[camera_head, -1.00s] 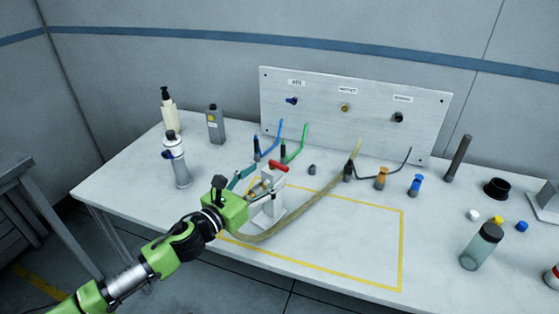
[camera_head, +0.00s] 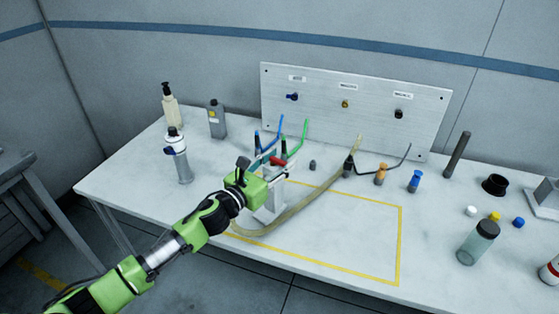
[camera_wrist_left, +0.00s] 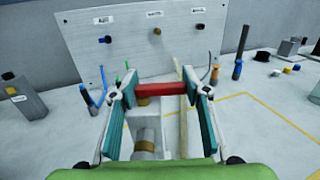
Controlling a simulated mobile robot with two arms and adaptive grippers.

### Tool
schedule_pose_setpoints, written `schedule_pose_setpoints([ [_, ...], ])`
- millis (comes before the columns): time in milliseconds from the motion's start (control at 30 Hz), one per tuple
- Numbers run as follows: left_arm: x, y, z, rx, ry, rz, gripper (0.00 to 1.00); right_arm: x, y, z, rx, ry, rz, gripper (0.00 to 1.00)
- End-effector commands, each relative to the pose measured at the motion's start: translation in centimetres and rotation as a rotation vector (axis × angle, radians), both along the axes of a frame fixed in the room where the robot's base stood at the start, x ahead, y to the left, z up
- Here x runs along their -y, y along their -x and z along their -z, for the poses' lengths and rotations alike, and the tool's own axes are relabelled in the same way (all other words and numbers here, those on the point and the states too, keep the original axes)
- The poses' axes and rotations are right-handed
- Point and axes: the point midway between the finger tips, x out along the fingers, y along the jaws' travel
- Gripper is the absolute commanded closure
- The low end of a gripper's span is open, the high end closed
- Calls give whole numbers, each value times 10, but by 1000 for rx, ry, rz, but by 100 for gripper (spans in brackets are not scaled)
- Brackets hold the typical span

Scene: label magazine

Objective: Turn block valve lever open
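The block valve's red lever (camera_head: 278,161) sits on top of a white valve stand (camera_head: 272,205). In the left wrist view the red lever (camera_wrist_left: 162,89) lies crosswise, spanning most of the space between the fingertips. The brass-and-grey valve body (camera_wrist_left: 145,133) is below it. My left gripper (camera_head: 268,165) is at the valve, its green body partly covering the stand. In the wrist view my left gripper (camera_wrist_left: 162,92) is open, with teal finger pads on either side of the lever. I cannot tell whether they touch it. My right gripper is not in view.
A beige hose (camera_head: 318,203) curves from the stand across the yellow-outlined area. A grey panel (camera_head: 375,130) with labelled ports stands behind. Bottles, including a white-and-grey one (camera_head: 178,160), stand left; a teal-grey bottle (camera_head: 478,245) stands right. The outlined area's right part is clear.

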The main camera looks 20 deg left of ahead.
Motion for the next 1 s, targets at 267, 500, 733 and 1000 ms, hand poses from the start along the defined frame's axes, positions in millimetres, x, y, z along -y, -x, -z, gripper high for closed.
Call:
schedule_pose_setpoints([
  [267,1,0,0,0,1,-14,78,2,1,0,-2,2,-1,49],
  [500,3,-2,-1,1,3,-112,78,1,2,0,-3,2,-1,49],
  [733,4,-7,-1,1,6,-298,78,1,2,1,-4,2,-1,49],
  [1000,4,-14,-1,2,5,-556,78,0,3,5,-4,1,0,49],
])
